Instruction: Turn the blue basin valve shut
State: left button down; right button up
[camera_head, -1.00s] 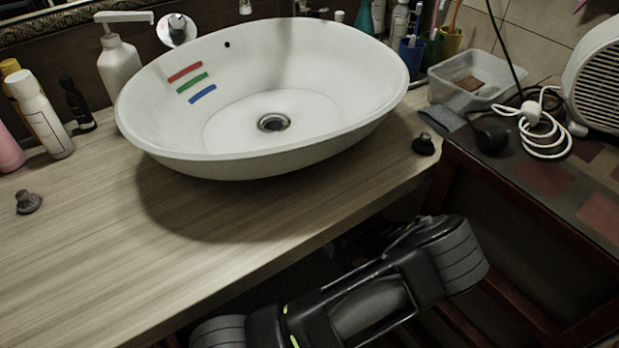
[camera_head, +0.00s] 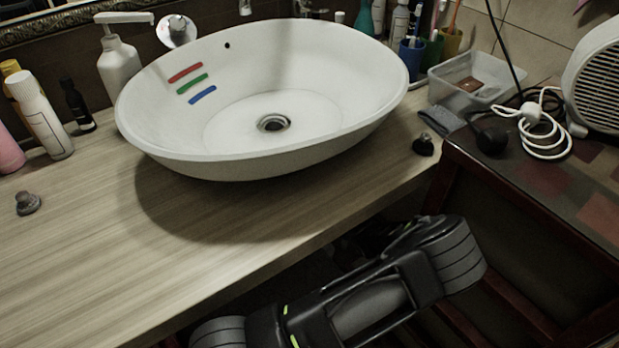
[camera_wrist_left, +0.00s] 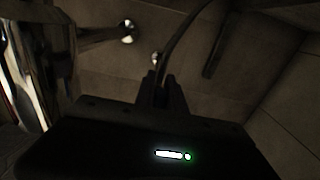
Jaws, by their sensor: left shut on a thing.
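In the left wrist view my left gripper (camera_wrist_left: 160,92) points into a dark space with pipes, its fingers close together. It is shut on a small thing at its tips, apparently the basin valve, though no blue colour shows. A small bright metal end (camera_wrist_left: 157,58) shows just beyond the fingertips. The fingers and the dim light hide most of the valve. In the head view the white basin (camera_head: 172,160) stands on the wooden counter, with red, green and blue stripes inside. My left gripper is not seen there, and my right gripper is in neither view.
In the left wrist view a pipe with a shiny knob (camera_wrist_left: 128,36) lies up and left. A dark hose (camera_wrist_left: 185,35) rises behind the fingers, and shiny metal (camera_wrist_left: 25,60) stands at left. In the head view the counter (camera_head: 90,260) lies above one of my dark arm links.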

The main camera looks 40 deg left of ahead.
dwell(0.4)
pick_arm(q)
jog(key=shift+w+d+r+m+p, duration=0.1)
jog(key=shift+w+m+p, duration=0.1)
jog(key=shift+m+p, duration=0.5)
jog(key=shift+w+m+p, duration=0.15)
jog(key=shift+m+p, duration=0.35)
jog(key=shift+m, duration=0.3)
jog(key=shift+w+m+p, duration=0.15)
jog(key=shift+m+p, duration=0.3)
jog(key=shift+m, duration=0.35)
jog(key=f+m, duration=0.1)
jog(key=m, duration=0.3)
jog(key=w+f+m, duration=0.1)
jog(key=m, duration=0.4)
jog(key=f+m+p, duration=0.1)
jog(key=m, duration=0.3)
jog(key=shift+w+d, duration=0.3)
jog(key=shift+m, duration=0.3)
jog(key=c, duration=1.4)
grip_release()
